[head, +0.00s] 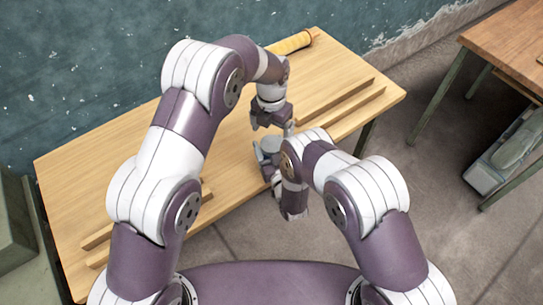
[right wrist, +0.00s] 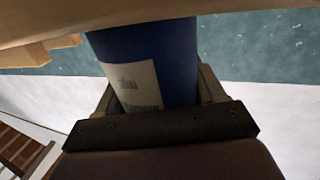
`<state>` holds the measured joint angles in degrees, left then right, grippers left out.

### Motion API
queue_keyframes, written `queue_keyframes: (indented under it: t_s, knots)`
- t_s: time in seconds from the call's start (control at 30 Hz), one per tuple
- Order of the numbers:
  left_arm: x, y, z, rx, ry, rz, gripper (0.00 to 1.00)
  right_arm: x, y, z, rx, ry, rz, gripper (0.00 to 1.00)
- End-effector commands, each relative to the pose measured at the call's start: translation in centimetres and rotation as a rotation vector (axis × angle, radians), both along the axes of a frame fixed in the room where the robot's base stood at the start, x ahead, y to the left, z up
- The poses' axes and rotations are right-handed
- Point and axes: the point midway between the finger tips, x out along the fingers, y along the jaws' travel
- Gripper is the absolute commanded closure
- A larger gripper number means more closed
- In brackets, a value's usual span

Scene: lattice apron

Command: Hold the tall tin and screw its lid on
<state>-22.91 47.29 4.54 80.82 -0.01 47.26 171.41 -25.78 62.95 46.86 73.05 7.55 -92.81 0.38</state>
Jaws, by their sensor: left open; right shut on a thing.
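The tall tin (right wrist: 178,50) is a blue cylinder with a pale printed label (right wrist: 132,84). My right gripper (right wrist: 158,92) is shut around it, with one finger on each side, in the right wrist view. The tin's upper end runs out of that view past the table edge. In the head view my right gripper (head: 267,156) is by the table's front edge, partly behind its own arm, and I cannot make out the tin there. My left gripper (head: 272,122) is open just above and behind it. I cannot see the lid in either view.
The wooden table (head: 90,165) has raised strips at the right (head: 345,103) and front left (head: 98,237). A yellow roll-shaped thing (head: 290,43) lies at the back edge. Another table (head: 510,45) stands at the far right. The table's left part is clear.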

Motion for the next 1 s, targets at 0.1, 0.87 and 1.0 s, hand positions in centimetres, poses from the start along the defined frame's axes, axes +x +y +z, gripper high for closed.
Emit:
queue_keyframes:
  t_s: [0.1, 0.87, 1.0]
  knots:
    - [-0.1, 0.0, 0.1, 0.001, 0.002, 0.000, 0.07, 0.0, 0.0, 0.0, 0.000, -0.001, 0.000, 1.00]
    - [0.1, 0.0, -3.1, -0.001, -0.004, 0.000, 0.00, 0.0, 0.0, 0.1, 0.000, -0.001, 0.000, 1.00]
    - [0.1, 0.0, -0.3, -0.002, -0.003, 0.000, 0.00, 0.0, 0.0, 0.0, 0.000, -0.001, 0.000, 1.00]
